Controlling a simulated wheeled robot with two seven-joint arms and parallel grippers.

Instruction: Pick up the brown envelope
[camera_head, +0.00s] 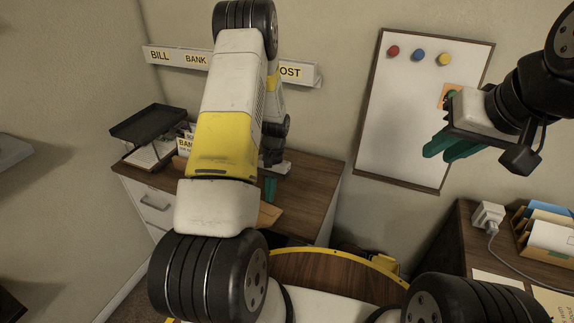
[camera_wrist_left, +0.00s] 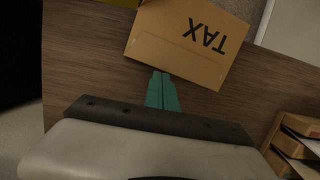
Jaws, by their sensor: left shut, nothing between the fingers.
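The brown envelope (camera_wrist_left: 185,38) lies flat on the wooden desk, marked TAX, which reads upside down in the left wrist view. In the head view a part of the envelope (camera_head: 268,213) shows beside my left arm, which hides the rest. My left gripper (camera_wrist_left: 160,76) is shut and empty, its teal fingertips at the envelope's near edge. I cannot tell whether they touch it. The same gripper (camera_head: 270,188) shows in the head view, partly behind my arm. My right gripper (camera_head: 448,152) is raised in front of the whiteboard, away from the envelope; its finger gap is unclear.
A black tray (camera_head: 148,124) stands at the desk's left, beside an organizer with a BANK label (camera_head: 184,145). A wall strip (camera_head: 170,56) carries labels. The whiteboard (camera_head: 400,130) hangs at right. A second desk (camera_head: 460,250) holds a file rack (camera_head: 545,235) and a plug adapter (camera_head: 488,214).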

